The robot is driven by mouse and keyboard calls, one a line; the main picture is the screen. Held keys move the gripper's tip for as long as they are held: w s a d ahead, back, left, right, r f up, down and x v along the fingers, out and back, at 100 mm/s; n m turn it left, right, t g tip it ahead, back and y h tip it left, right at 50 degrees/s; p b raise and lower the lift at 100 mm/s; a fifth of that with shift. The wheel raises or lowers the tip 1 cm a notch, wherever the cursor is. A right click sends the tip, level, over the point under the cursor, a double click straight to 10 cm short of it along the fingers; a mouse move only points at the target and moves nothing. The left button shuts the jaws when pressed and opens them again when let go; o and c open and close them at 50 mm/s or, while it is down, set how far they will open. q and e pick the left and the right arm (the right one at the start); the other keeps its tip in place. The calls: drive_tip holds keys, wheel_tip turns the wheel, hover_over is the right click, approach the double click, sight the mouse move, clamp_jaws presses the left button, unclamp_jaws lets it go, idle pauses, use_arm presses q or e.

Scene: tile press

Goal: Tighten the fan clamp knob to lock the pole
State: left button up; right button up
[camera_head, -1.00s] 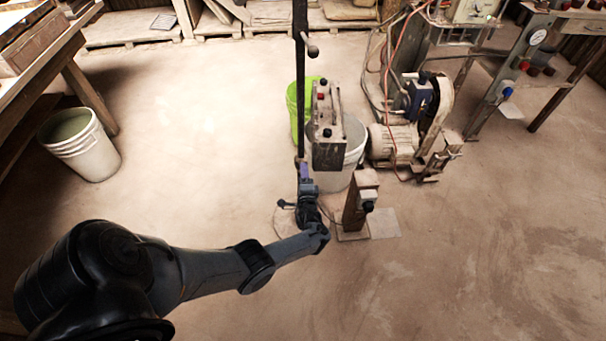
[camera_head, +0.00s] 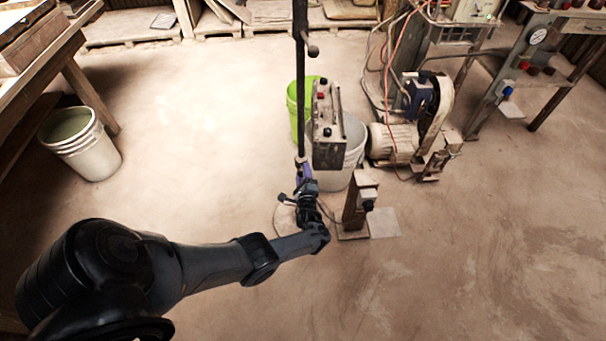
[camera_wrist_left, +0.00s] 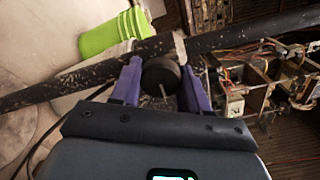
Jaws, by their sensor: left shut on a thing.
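The dark fan pole (camera_head: 300,100) stands upright in the head view. It crosses the left wrist view (camera_wrist_left: 70,80) as a speckled, worn bar. The round dark clamp knob (camera_wrist_left: 160,75) sits beside the pole, at a pale collar (camera_wrist_left: 180,48). My left gripper (camera_head: 304,170) is low on the pole. In the wrist view its purple fingers (camera_wrist_left: 160,84) stand on either side of the knob and are shut on it. In the head view the gripper and wrist hide the knob. My right gripper is not in view.
A control box (camera_head: 328,130) and a short post (camera_head: 355,205) stand close right of the pole. A green bin (camera_head: 299,98), a white bucket (camera_head: 352,150) and a motor unit (camera_head: 392,143) stand behind. Floor to the left is open up to another bucket (camera_head: 85,155).

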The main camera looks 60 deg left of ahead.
use_arm(q)
drive_tip(key=shift+f, duration=0.2)
drive_tip(key=o, duration=0.8)
drive_tip(key=shift+o, duration=1.2)
drive_tip(key=shift+w+r, duration=0.1)
drive_tip(key=shift+r, duration=0.05)
drive_tip(key=p+v, duration=0.3)
drive_tip(key=v, duration=0.7)
drive_tip(key=shift+s+d+p, duration=0.25)
drive_tip(key=shift+d+p, duration=0.05)
drive_tip(key=shift+p, duration=0.1)
